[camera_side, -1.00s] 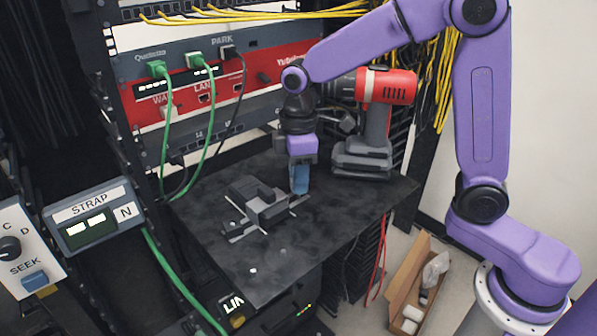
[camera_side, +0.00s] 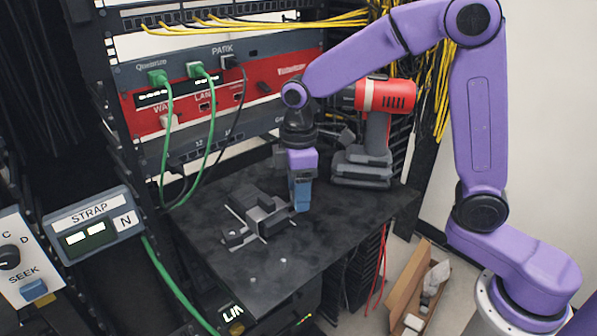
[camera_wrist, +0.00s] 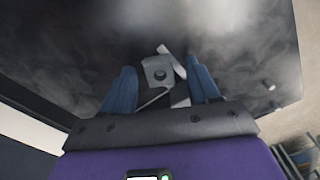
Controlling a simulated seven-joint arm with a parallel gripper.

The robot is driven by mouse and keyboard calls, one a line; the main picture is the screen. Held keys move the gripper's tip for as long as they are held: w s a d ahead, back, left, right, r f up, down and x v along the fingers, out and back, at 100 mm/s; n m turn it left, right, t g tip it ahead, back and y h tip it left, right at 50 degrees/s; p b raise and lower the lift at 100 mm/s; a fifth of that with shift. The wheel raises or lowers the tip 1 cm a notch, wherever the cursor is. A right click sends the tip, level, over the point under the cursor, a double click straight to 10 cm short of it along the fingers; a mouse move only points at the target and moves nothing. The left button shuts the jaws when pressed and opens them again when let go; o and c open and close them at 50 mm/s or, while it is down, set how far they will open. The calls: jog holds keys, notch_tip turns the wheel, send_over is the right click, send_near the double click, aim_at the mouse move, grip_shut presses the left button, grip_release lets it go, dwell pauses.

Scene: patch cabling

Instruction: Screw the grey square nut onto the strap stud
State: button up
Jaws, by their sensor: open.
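In the wrist view, a grey square piece with a dark round centre (camera_wrist: 158,72) lies between the blue fingers of my gripper (camera_wrist: 164,78). It looks like the square nut, but I cannot tell whether it is loose or on a stud. My gripper is open, with a finger on each side of the piece; I see no clear contact. In the side view, my gripper (camera_side: 301,207) points down at the right end of a grey and black fixture (camera_side: 257,217). The nut and the strap stud cannot be made out in the side view.
The fixture stands on a dark shelf (camera_side: 215,262). A small round grey part (camera_wrist: 270,83) lies right of the fingers. A red and grey drill (camera_side: 362,165) stands behind my gripper. Green cables (camera_side: 167,130) hang at the rack. The shelf's front is mostly clear.

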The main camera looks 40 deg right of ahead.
notch_tip(320, 180, up, 17)
jog(key=shift+r, duration=0.15)
dwell(0.4)
dwell(0.4)
jog(key=s+d+f, duration=0.4)
jog(key=s+f, duration=0.4)
jog(key=s, duration=0.5)
jog(key=s+d+f, duration=0.5)
jog(key=s+f, duration=0.3)
jog(key=s, duration=0.4)
jog(key=shift+s+d+f+n, duration=0.2)
jog(key=shift+s+f+n, duration=0.1)
jog(key=shift+s, duration=0.05)
jog(key=shift+c, duration=0.2)
